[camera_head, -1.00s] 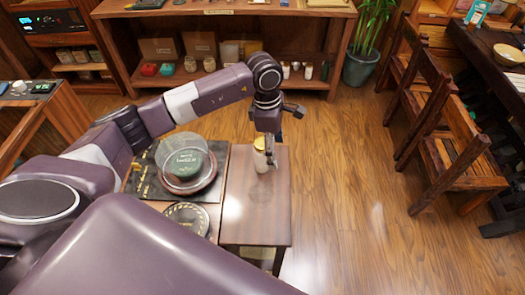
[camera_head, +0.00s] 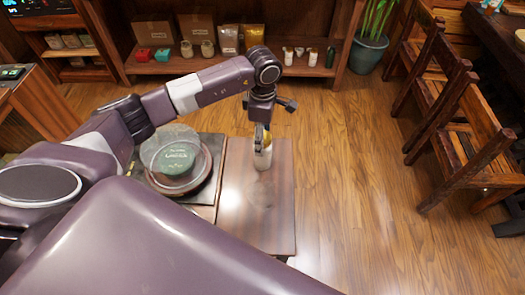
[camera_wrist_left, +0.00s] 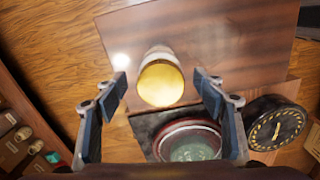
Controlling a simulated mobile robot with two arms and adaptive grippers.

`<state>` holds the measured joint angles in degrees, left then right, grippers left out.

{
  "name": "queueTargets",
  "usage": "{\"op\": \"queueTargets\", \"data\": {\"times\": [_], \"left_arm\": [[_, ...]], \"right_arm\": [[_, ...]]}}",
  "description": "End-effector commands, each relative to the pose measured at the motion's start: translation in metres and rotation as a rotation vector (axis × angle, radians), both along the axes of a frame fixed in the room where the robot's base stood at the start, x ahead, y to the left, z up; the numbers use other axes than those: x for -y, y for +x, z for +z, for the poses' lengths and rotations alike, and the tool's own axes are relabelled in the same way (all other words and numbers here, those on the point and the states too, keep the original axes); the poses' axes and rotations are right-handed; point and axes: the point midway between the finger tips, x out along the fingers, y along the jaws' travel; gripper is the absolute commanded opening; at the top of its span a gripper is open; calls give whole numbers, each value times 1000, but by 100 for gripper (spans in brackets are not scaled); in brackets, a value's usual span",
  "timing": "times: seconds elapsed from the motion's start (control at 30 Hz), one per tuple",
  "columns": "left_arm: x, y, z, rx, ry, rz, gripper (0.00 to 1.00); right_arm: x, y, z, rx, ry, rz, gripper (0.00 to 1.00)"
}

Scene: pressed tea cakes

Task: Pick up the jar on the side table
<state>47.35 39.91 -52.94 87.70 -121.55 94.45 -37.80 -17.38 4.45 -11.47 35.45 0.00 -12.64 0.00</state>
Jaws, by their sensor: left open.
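The jar (camera_head: 263,156), pale with a yellow lid, stands upright on the small wooden side table (camera_head: 270,215). In the left wrist view the jar's round yellow lid (camera_wrist_left: 161,83) lies between and just beyond the fingertips. My left gripper (camera_head: 262,133) is at the jar's top in the head view and hides part of it. In the left wrist view the left gripper (camera_wrist_left: 163,90) is open, with a finger on each side of the jar and a gap to both. I do not see my right gripper.
Beside the jar, a green tea cake under a clear dome (camera_head: 175,158) sits on a dark board. A dark round disc with gold marks (camera_wrist_left: 276,125) shows in the wrist view. Shelves (camera_head: 225,66) stand behind; wooden chairs (camera_head: 470,140) stand right. The table's front is bare.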

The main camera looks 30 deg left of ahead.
Motion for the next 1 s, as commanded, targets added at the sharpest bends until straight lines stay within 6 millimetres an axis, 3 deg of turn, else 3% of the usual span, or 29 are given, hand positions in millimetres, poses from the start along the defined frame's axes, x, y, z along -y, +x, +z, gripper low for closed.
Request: {"op": "queueTargets", "data": {"times": [0.23, 0.4, 0.67, 1.0], "left_arm": [[1, -3, -27, -4, -1, 1, 64], [1, -1, -48, -1, 0, 1, 64], [1, -1, -52, 1, -1, 0, 64], [1, -1, -51, 1, -1, 0, 27]], "right_arm": [[4, 0, 24, 0, -4, 2, 62], [5, 2, 28, 2, -5, 2, 62], [4, 3, 27, 4, -4, 2, 62], [3, 4, 27, 6, -3, 1, 62]]}}
